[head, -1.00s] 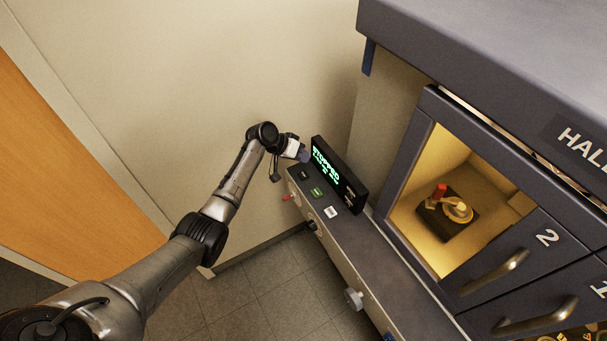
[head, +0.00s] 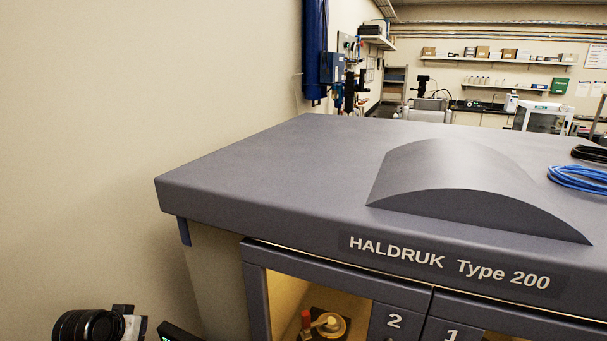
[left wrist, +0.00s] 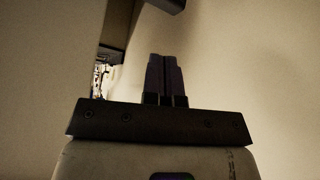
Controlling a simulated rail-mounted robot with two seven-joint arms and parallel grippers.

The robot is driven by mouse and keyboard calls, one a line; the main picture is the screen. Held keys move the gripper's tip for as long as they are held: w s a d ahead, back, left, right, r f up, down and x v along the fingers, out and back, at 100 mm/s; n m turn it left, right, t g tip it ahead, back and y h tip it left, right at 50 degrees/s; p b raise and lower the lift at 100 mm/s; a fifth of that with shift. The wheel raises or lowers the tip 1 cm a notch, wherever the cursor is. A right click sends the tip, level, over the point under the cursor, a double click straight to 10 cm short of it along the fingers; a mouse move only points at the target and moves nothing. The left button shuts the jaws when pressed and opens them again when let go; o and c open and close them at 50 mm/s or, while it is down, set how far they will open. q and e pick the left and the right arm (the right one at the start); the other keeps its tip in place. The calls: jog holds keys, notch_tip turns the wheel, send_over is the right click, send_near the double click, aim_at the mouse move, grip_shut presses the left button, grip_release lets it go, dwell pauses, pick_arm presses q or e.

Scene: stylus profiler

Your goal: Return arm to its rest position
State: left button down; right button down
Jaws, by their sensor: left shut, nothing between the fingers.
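My left arm's end (head: 95,325) shows at the bottom left edge of the head view, cut off by the frame. In the left wrist view my left gripper (left wrist: 165,62) has its two dark fingers together, with nothing held. It points at a plain pale wall. My right gripper is in neither view. The dark grey machine (head: 270,185), marked HALDRUK Type 200, fills the middle and right of the head view. A corner of its black display (head: 178,332) shows just right of my arm; the buttons are out of view.
Inside the lit window, a small fixture with a red part (head: 306,319) sits beside door 2 (head: 394,321). A coil of blue cable (head: 580,178) lies on the machine's top. Shelves (head: 500,62) and benches stand behind. Open space lies left of the machine, before the wall.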

pick_arm(q)
jog(key=s+d+f+m+t+y, duration=0.1)
jog(key=s+d, duration=0.5)
jog(key=s, duration=0.3)
jog(key=s+d+f+m+y, duration=0.1)
jog(key=s+d, duration=0.5)
jog(key=s, duration=0.2)
jog(key=s+d+f+g, duration=0.2)
jog(key=s+f, duration=0.3)
jog(key=s, duration=0.3)
jog(key=s+d+f+g+h, duration=0.1)
jog(key=s+d+f+g, duration=0.1)
jog(key=s+f, duration=0.5)
jog(key=s+d+f+g, duration=0.1)
jog(key=s+d+f, duration=0.25)
jog(key=s, duration=0.65)
notch_tip(320, 180, up, 24)
jog(key=a+p, duration=0.1)
jog(key=p, duration=2.4)
jog(key=shift+s+r+g, duration=0.15)
jog(key=shift+g, duration=0.15)
